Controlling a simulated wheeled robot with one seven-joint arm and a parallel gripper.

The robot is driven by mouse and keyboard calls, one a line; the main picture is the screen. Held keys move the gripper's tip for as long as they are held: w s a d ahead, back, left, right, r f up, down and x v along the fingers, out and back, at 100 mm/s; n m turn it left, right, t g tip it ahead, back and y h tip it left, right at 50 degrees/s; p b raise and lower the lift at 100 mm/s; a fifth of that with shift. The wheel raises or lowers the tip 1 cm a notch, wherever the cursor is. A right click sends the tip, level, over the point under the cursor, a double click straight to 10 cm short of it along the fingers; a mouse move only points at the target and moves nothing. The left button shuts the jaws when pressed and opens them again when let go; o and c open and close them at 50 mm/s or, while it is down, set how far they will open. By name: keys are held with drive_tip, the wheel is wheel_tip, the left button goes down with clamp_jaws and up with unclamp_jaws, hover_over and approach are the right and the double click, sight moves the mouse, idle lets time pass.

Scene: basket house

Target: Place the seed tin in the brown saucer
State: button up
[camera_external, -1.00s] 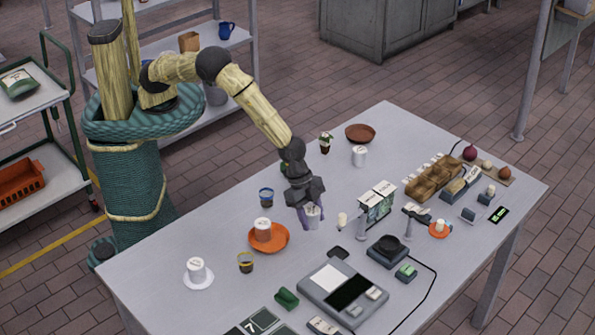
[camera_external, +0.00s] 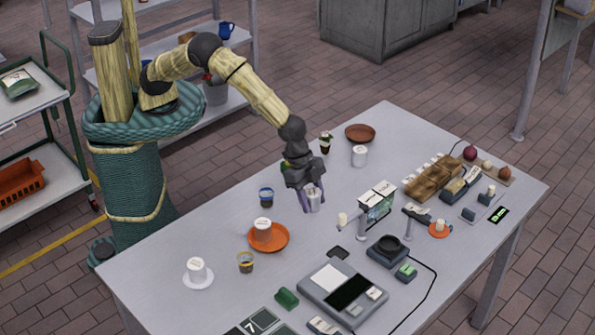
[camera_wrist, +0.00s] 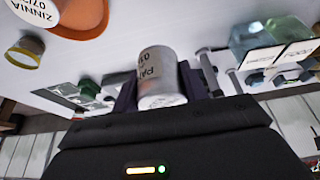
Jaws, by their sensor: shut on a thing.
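My gripper (camera_external: 313,197) is shut on a small pale tin (camera_wrist: 162,80) whose label begins "PA". It holds the tin above the middle of the table, between its two dark fingers. The tin also shows in the external view (camera_external: 314,203), partly hidden by the fingers. The brown saucer (camera_external: 360,132) lies empty at the far edge of the table, beyond my gripper and to its right. A white tin (camera_external: 359,156) stands just in front of that saucer. Another tin (camera_external: 263,229), labelled Zinnia in the wrist view, stands in an orange saucer (camera_external: 279,239).
A white saucer (camera_external: 206,281) with a tin stands at the left. Small cups (camera_external: 266,196) and a potted plant (camera_external: 326,142) stand nearby. Card holders (camera_external: 376,205), a scale (camera_external: 388,251) and a console (camera_external: 342,292) occupy the right and front. Table between gripper and brown saucer looks fairly clear.

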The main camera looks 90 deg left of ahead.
drive_tip(key=shift+w, duration=0.1)
drive_tip(key=w+a+n, duration=0.1)
drive_tip(key=w+a, duration=0.6)
drive_tip(key=a, duration=0.2)
drive_tip(key=n+t+y+b, duration=0.1)
drive_tip(key=n+b, duration=0.2)
drive_tip(key=n, duration=0.1)
hover_over(359, 136)
drive_tip(key=shift+w+a+r, duration=0.1)
drive_tip(key=shift+w+r, duration=0.1)
drive_tip(key=shift+r, duration=0.1)
drive_tip(key=shift+m, duration=0.3)
wheel_tip(359, 136, down, 6)
drive_tip(key=shift+f, duration=0.2)
drive_tip(key=shift+s+r, duration=0.1)
